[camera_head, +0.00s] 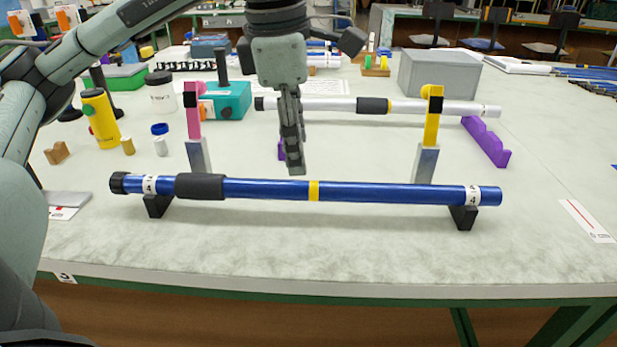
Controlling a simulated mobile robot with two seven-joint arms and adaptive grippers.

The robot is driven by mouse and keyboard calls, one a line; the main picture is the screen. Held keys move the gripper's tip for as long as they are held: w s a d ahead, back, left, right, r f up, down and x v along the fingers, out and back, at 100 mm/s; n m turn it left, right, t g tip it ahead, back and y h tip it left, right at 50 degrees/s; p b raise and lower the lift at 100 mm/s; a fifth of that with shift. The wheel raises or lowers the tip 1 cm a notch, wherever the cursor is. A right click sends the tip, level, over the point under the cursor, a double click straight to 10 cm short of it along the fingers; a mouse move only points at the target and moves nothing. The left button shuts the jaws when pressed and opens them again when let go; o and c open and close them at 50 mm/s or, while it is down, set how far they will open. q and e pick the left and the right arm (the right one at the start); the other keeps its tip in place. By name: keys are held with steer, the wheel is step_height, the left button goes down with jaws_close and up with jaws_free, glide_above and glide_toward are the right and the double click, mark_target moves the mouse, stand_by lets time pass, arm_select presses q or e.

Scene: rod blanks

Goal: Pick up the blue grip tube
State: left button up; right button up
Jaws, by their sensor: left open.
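The blue grip tube (385,193) lies across two black rests near the table's front edge. It has a black end cap at left, a dark foam grip (200,187), a yellow band near its middle and a white "4" label near each end. My left gripper (294,165) points down just above and behind the tube, between the foam grip and the yellow band. It is seen nearly edge-on, open, with nothing visible between its fingers. It appears apart from the tube. My right gripper is not in view.
Behind stand a pink-topped post (193,110) and a yellow-topped post (432,110). A white tube (330,104) lies farther back on purple supports (487,142). A grey box (438,75), a yellow bottle (101,118) and a teal device (228,100) stand around. The table front is clear.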

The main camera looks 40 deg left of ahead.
mark_target(299, 183)
arm_select(q)
steer(key=f, duration=0.7)
steer(key=shift+w+a+f, duration=0.1)
steer(key=shift+w+f, duration=0.05)
steer(key=shift+w, duration=0.1)
jaws_close()
